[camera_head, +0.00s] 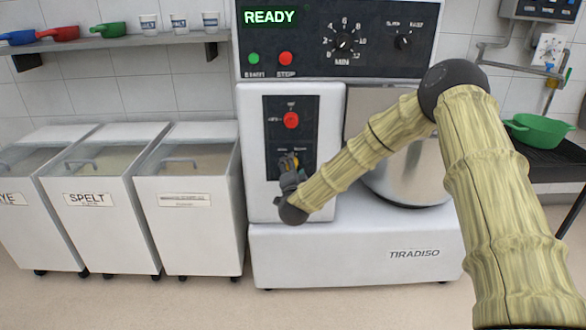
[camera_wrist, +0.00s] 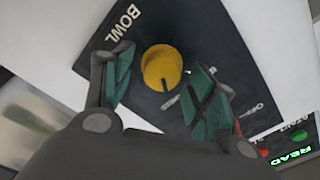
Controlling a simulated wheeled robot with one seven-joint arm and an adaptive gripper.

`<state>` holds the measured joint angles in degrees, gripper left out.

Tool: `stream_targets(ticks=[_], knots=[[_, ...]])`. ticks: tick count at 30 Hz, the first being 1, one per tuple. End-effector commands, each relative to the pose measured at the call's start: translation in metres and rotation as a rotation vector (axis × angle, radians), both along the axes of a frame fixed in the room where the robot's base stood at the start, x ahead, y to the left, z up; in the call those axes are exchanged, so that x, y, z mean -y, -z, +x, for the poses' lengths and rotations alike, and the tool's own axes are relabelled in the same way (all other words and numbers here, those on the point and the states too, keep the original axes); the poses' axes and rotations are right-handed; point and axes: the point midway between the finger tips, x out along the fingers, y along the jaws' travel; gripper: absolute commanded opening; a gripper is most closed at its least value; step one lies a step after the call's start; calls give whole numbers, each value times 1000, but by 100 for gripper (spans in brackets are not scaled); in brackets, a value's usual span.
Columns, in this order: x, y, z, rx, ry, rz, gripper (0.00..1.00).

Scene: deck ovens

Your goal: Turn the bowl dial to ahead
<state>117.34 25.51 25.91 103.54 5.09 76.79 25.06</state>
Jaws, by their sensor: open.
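The bowl dial (camera_wrist: 162,67) is a round yellow knob on a dark panel marked BOWL in the wrist view. A dark mark shows on its edge toward the lower part of that picture; which setting it points at I cannot tell. My gripper (camera_wrist: 160,70) is open, its two green-padded fingers on either side of the dial. Whether the pads touch it I cannot tell. In the head view my gripper (camera_head: 289,163) is at the lower part of the mixer's front panel (camera_head: 272,145) and mostly hides the dial there.
A red knob (camera_head: 291,120) sits above on the same panel. The mixer's upper console (camera_head: 375,62) shows READY, green and red buttons and more dials. The steel bowl (camera_head: 412,178) stands right, behind my arm. White bins (camera_head: 200,215) stand left.

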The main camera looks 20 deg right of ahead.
Motion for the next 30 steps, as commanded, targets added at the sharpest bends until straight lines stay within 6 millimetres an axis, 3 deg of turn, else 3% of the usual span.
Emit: stream_targets(ticks=[18,30], knots=[[-27,1,-95,-2,0,1,58],[-31,0,-109,0,1,0,58]])
